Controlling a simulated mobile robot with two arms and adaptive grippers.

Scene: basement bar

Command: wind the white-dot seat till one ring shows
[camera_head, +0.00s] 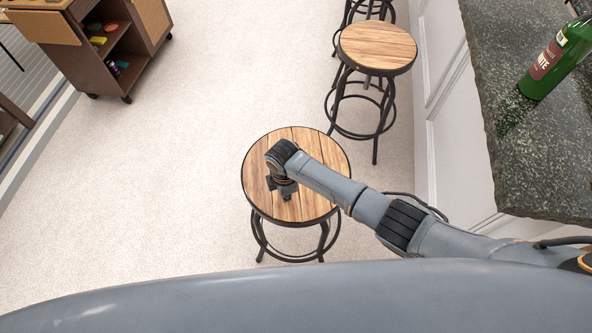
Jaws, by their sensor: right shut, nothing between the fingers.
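A round stool seat of wooden planks with a dark rim (325,160) stands just ahead of me on black metal legs. My right arm comes in from the right and my right gripper (286,192) is over the seat, pointing down near its middle. The gripper is shut and holds nothing. It looks very close to the wood; I cannot tell whether it touches. I see no white dot on this seat; the arm hides part of it. No rings on the screw show from above. My left gripper is not in view.
A second wooden stool (377,44) stands farther back, with part of another behind it. A dark stone counter (530,140) with a green bottle (556,60) runs along the right. A brown wheeled cart (125,55) is at the upper left. The carpet on the left is clear.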

